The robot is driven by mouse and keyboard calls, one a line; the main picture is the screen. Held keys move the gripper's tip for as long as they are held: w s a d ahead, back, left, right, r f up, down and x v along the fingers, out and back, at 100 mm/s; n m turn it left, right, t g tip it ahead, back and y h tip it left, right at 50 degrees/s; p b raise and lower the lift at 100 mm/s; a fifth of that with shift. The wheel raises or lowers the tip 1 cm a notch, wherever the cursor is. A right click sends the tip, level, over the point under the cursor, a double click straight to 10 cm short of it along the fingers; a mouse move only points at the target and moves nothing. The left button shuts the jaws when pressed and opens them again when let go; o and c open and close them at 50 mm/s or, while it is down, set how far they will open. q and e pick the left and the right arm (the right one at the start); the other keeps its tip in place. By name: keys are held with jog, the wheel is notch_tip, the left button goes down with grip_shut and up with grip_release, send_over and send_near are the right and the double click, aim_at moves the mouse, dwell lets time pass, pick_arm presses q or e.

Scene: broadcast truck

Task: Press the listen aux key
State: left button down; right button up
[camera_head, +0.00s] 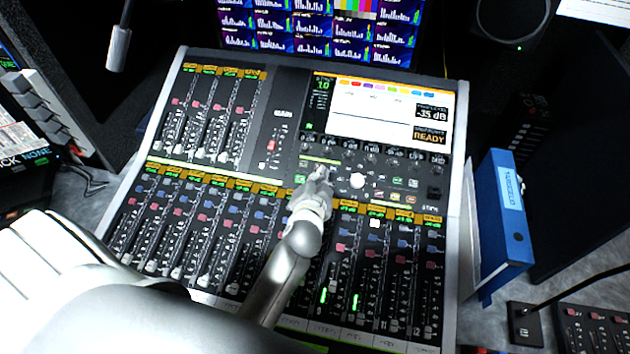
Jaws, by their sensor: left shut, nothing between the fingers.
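A large audio mixing console (462,120) lies across the middle of the view, with rows of faders and coloured keys. My left arm comes in from the lower left. My left gripper (321,173) is shut and empty, with its tips over the key area just below the console's screen (380,110). The key labels are too small to read, so I cannot tell which is the listen aux key. Whether the tips touch a key is unclear. My right gripper is not in view.
A blue binder (507,215) stands right of the console. A monitor wall (320,25) is behind it, and a dark speaker (512,20) is at the back right. A small panel with a thin gooseneck (525,322) is at the lower right.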

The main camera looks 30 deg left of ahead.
pick_arm(q)
jog(key=shift+w+f, duration=0.1)
jog(key=shift+f, duration=0.25)
jog(key=shift+r, duration=0.1)
dwell(0.5)
jog(key=shift+s+r+p, duration=0.3)
jog(key=shift+r+p, duration=0.35)
jog(key=shift+r, duration=0.05)
jog(key=r+p, duration=0.1)
jog(key=s+r+p, duration=0.1)
jog(key=r+p, duration=0.1)
jog(key=s+r+p, duration=0.1)
jog(key=shift+d+r, duration=0.3)
dwell(0.7)
